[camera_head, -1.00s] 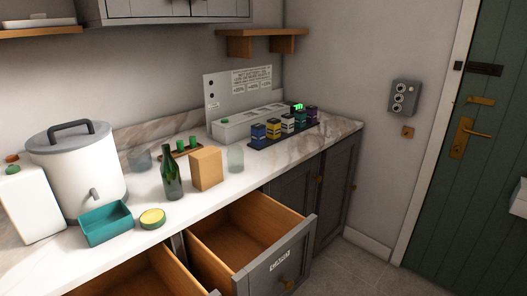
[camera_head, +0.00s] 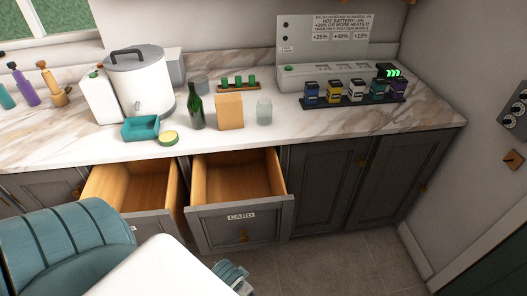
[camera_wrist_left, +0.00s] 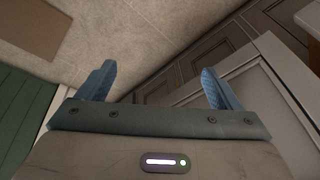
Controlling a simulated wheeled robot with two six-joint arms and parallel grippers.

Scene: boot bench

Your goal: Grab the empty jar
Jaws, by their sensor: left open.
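A clear glass jar (camera_head: 264,112) stands upright on the marble counter in the head view, just right of a tan box (camera_head: 229,111). It looks empty. My left gripper shows in the left wrist view (camera_wrist_left: 158,74) with its two blue fingers wide apart and nothing between them. That view faces the floor and cabinet fronts, and the jar is not in it. In the head view my arm crosses the bottom left, below and in front of the drawers, well away from the jar. My right gripper is not in view.
Two drawers stand open below the counter, one labelled CARD (camera_head: 241,216). A green bottle (camera_head: 196,108), a teal tray (camera_head: 140,129) and a round green-rimmed lid (camera_head: 169,138) stand left of the jar. A dark rack (camera_head: 354,100) of coloured blocks is to the right. The counter before the jar is clear.

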